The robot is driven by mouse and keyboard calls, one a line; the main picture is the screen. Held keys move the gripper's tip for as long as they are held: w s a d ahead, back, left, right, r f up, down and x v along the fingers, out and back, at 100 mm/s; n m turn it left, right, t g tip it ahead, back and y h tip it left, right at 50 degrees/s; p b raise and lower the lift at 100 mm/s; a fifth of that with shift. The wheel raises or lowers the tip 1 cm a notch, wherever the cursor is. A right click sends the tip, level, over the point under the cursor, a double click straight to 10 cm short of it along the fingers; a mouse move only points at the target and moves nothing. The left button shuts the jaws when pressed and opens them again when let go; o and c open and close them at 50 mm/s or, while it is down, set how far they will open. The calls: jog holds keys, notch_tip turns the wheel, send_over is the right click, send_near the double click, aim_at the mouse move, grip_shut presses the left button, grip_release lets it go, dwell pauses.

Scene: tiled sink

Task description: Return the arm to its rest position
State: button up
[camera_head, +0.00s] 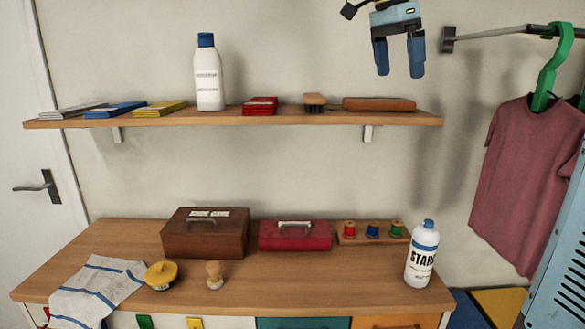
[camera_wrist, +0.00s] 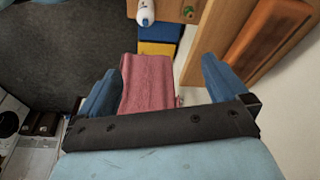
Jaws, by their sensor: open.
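My gripper (camera_head: 400,55) hangs at the top of the head view, in front of the wall and above the right end of the shelf. Its two blue fingers point down and stand apart, with nothing between them. The wrist view also shows my gripper (camera_wrist: 160,88) with its fingers spread. Between and beyond them lies the pink shirt (camera_wrist: 148,82), which looks farther off; I see no contact.
The counter (camera_head: 330,280) holds two boxes, spools, a towel (camera_head: 98,288) and a spray-starch bottle (camera_head: 422,255). The shirt (camera_head: 525,180) hangs from a rail (camera_head: 500,33) at right.

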jog(key=s+d+f+n+t+y, duration=0.1)
jog(key=s+f+n+t, duration=0.1)
jog(key=s+f+n, duration=0.5)
jog(key=s+d+f+n+t+y, duration=0.1)
jog(key=s+f+n+t, duration=0.1)
jog(key=s+f+n, duration=0.5)
jog(key=s+f, duration=0.6)
jog(key=f, duration=0.4)
jog(key=shift+f+t+y, duration=0.15)
jog(key=shift+t+y, duration=0.15)
jog(key=shift+y, duration=0.1)
jog(key=shift+d, duration=0.1)
